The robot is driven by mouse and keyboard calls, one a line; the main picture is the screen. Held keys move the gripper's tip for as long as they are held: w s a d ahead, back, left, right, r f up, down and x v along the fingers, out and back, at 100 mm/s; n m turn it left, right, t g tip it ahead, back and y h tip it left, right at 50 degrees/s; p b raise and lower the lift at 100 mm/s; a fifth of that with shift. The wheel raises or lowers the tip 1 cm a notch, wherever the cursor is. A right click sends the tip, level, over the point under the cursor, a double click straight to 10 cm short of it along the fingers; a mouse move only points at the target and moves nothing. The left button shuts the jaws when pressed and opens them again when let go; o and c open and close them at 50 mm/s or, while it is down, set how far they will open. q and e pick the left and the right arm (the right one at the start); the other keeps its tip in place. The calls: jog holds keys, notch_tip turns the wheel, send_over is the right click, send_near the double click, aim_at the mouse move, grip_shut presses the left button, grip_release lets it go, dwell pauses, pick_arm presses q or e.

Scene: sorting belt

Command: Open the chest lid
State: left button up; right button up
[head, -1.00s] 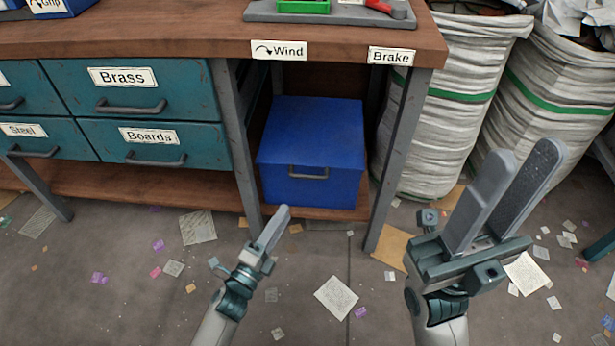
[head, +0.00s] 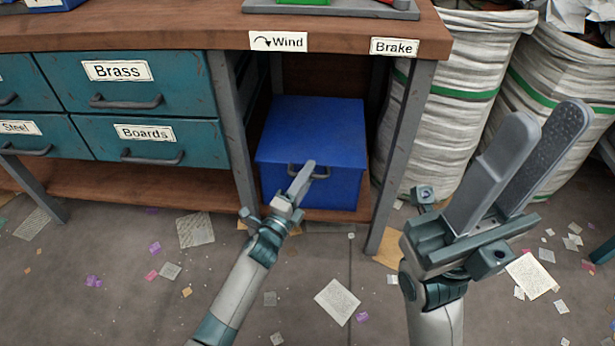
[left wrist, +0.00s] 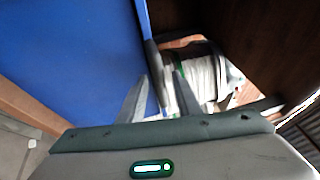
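The blue chest (head: 312,125) stands on the low shelf under the bench, its lid down. I cannot tell whether a finger touches the handle. My right gripper (head: 535,140) is raised at the right, open and empty.
Bench legs (head: 402,155) flank the chest bay closely. Teal drawers (head: 140,100) are at the left. White sacks (head: 460,90) stand at the right. The wooden bench top (head: 150,30) overhangs the chest. Paper scraps (head: 336,301) litter the floor.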

pick_arm(q)
grip_shut()
jog(key=shift+w, duration=0.1)
jog(key=shift+r+p, duration=0.25)
jog(key=shift+p, duration=0.05)
